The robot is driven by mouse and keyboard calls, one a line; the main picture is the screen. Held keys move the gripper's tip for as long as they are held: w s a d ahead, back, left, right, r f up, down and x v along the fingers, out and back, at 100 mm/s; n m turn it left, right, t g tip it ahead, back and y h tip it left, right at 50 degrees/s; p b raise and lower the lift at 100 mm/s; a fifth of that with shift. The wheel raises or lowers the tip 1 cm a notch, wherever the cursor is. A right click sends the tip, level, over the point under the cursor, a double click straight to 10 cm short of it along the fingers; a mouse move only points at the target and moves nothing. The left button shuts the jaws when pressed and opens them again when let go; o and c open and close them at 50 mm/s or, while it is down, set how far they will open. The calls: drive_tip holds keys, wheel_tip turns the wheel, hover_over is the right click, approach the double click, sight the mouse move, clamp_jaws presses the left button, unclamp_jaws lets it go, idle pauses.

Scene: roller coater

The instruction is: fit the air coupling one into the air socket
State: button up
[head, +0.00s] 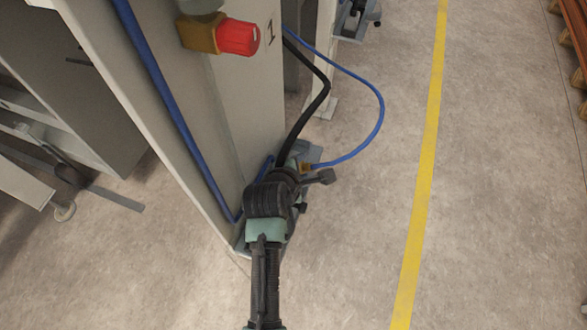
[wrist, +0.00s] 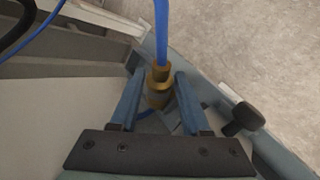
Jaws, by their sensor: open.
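A brass air coupling (wrist: 159,76) on a blue hose (wrist: 161,30) stands between the two blue fingers of my gripper (wrist: 159,78) in the wrist view. The fingers are open, with a gap on each side of the brass.
A pale machine column (head: 240,100) marked 1 stands close on the left, with a red knob (head: 238,37) on it. A black cable (head: 312,105) runs behind my wrist. A black knob (wrist: 243,118) sits right of the fingers.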

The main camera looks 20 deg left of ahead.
drive_tip(key=shift+w+f, duration=0.35)
drive_tip(key=shift+f, duration=0.05)
drive_tip(key=shift+r, duration=0.1)
clamp_jaws()
